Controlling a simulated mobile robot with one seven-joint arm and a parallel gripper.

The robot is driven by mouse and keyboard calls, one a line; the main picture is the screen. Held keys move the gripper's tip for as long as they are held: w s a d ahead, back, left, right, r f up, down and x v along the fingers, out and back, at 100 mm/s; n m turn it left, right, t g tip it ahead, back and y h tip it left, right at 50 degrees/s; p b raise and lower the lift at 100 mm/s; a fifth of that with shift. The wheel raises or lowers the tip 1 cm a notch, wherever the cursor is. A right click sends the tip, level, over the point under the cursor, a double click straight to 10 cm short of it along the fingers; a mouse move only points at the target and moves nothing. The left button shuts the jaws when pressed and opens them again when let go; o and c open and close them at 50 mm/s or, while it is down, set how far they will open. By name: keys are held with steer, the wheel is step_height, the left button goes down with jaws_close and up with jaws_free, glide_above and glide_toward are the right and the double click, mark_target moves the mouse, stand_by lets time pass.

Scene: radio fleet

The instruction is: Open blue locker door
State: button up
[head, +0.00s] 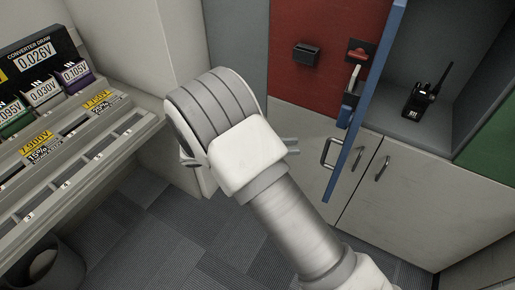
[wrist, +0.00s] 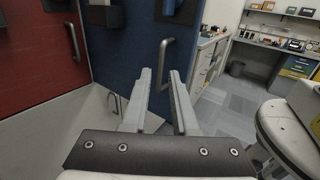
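The blue locker door (head: 368,98) stands swung open, seen nearly edge-on in the head view. Its blue face (wrist: 124,48) fills the middle of the wrist view. The door's metal handle (wrist: 166,62) is upright and shows between and beyond my fingertips. My gripper (wrist: 160,73) is open with nothing between its fingers; the handle looks apart from them, though the depth is hard to judge. In the head view my wrist hides most of the fingers. The opened locker is grey inside and holds a black radio (head: 423,94).
A red locker door (head: 300,85) is left of the blue one, with its own handle. Pale lower cabinets (head: 420,215) stand below.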

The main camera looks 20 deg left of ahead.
steer(key=v, duration=0.7)
steer(key=shift+a+b, duration=0.25)
steer(key=shift+b, duration=0.1)
steer(key=shift+s, duration=0.1)
